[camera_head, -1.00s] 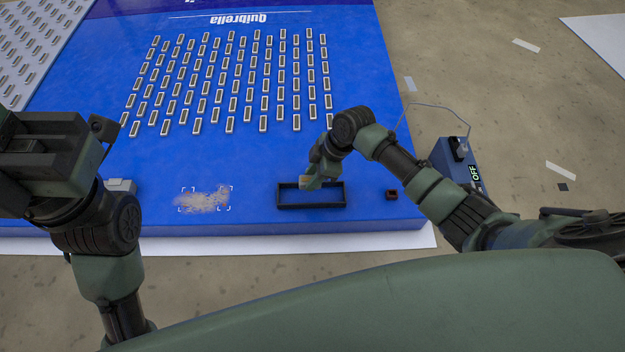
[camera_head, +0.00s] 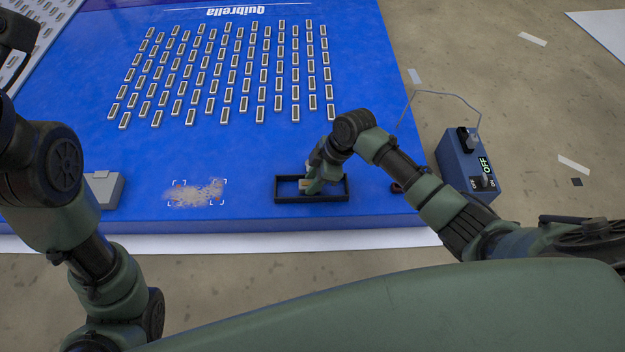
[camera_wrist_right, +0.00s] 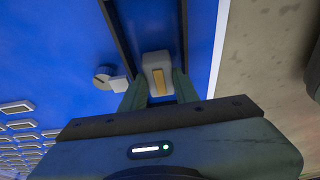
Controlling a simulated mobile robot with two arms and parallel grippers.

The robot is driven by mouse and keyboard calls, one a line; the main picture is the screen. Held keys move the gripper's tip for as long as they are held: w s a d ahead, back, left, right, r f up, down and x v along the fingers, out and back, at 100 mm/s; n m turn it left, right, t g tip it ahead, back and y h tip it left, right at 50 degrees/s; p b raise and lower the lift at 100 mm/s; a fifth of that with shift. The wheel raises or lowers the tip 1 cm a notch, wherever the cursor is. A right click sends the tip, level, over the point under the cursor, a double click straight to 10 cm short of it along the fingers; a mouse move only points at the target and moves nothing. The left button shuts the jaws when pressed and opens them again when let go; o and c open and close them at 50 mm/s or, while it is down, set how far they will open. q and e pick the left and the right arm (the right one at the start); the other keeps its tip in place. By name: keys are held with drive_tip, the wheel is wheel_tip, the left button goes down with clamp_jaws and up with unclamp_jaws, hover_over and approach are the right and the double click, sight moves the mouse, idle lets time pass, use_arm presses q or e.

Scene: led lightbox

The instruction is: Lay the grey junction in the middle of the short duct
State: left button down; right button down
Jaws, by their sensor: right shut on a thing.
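The short duct (camera_head: 290,198) is a black, open rectangular frame lying near the front edge of the blue panel; its dark long walls (camera_wrist_right: 114,28) also show in the right wrist view. My right gripper (camera_head: 312,187) points down into the middle of the duct. It is shut on the grey junction (camera_wrist_right: 157,72), a small pale block with a tan stripe, which sits between the fingers and between the duct's walls. The junction shows only in part in the head view (camera_head: 304,184). Whether it touches the duct floor I cannot tell. My left arm is at the left; its fingertips are out of view.
The blue panel (camera_head: 160,150) carries rows of small LED modules (camera_head: 228,75) behind the duct. A bracketed patch of pale debris (camera_head: 195,192) and a grey box (camera_head: 105,189) lie left. A blue control box (camera_head: 466,165) reading OFF, with a cable, stands right on the floor.

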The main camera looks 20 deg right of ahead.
drive_tip(key=shift+f, duration=0.3)
drive_tip(key=shift+f, duration=0.25)
